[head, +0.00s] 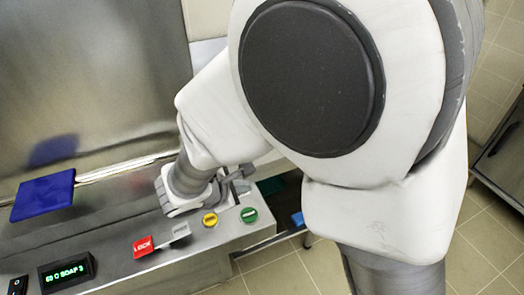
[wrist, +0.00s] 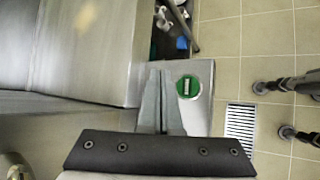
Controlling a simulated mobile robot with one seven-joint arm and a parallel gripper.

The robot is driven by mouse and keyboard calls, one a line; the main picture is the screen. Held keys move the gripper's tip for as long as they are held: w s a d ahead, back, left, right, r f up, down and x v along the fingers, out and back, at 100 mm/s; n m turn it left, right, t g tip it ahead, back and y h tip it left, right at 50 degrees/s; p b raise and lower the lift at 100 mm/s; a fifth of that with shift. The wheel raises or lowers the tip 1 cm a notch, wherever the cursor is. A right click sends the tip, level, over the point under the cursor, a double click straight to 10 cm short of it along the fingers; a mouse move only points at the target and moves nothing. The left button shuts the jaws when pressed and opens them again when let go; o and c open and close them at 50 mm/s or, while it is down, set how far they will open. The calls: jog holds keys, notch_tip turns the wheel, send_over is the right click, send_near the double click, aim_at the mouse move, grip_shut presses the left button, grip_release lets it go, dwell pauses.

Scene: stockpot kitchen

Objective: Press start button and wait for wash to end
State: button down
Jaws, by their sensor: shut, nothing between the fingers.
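The green button (head: 249,214) sits at the right end of the machine's steel front panel. It also shows in the wrist view (wrist: 188,87), with a pale upright mark on its face. My gripper (head: 240,176) is over the panel's right end, behind the green button in the head view. In the wrist view my gripper (wrist: 159,72) has its fingers together with nothing between them, just left of the green button. I cannot tell its height above the panel. The display (head: 66,271) reads about "63 C SOAP 3" in green.
A yellow button (head: 210,219), a grey button (head: 180,231) and a red LOCK button (head: 144,246) line the panel. A black switch (head: 17,285) is at far left. A blue pad (head: 43,196) lies on the steel top. Tiled floor with a drain grate (wrist: 240,124) lies right.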

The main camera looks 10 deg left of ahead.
jog(key=b, duration=0.5)
send_over(246, 217)
notch_tip(246, 217, down, 7)
jog(key=shift+r, duration=0.1)
jog(key=shift+f+b, duration=0.65)
jog(key=shift+f, duration=0.15)
jog(key=shift+f, duration=0.1)
dwell(0.9)
jog(key=shift+f+b, duration=0.3)
jog(key=shift+b, duration=0.25)
jog(key=shift+f+b, duration=0.5)
jog(key=shift+b, duration=0.1)
dwell(0.5)
jog(key=shift+r, duration=0.1)
jog(key=shift+r+p, duration=0.65)
jog(key=shift+r, duration=0.15)
